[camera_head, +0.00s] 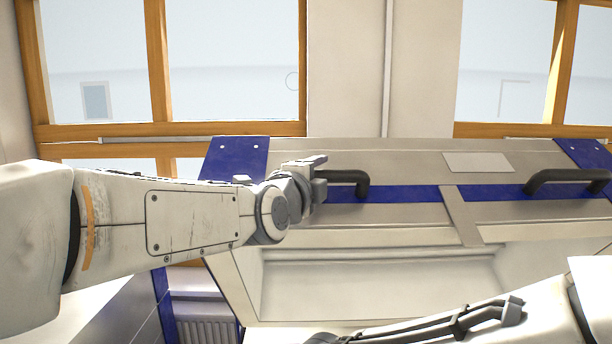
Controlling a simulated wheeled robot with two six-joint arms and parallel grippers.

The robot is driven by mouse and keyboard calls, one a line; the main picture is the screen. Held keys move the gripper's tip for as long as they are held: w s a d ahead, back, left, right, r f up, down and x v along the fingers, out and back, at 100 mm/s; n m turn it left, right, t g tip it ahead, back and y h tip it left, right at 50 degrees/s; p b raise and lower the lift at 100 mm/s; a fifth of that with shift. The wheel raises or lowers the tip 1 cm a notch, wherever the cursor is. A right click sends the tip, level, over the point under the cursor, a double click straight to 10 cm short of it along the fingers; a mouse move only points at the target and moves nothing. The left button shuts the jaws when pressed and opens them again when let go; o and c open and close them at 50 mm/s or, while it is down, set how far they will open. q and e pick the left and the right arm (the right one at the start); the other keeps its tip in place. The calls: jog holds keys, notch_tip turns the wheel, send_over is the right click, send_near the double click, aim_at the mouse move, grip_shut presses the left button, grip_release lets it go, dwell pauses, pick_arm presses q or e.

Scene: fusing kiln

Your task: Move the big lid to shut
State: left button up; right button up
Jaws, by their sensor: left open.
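The big lid (400,235) of the kiln stands raised and tilted, with its pale recessed inner side (380,285) showing below its metal front edge. Two black handles sit along a blue stripe on that front: a left handle (360,180) and a right handle (565,178). My left gripper (318,178) is at the left end of the left handle, with its jaws open. It hides that end of the handle, and I cannot tell if it touches it. My right arm comes in at the bottom right, below the lid; its gripper is not visible.
Blue corner plates (235,157) mark the lid's ends. A ribbed radiator-like panel (207,330) shows below the lid at left. Wood-framed windows (230,60) and a pale wall (425,70) stand behind. The kiln's lower body is mostly out of view.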

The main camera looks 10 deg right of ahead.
pick_arm(q)
grip_shut()
jog(key=shift+f, duration=0.1)
dwell(1.2)
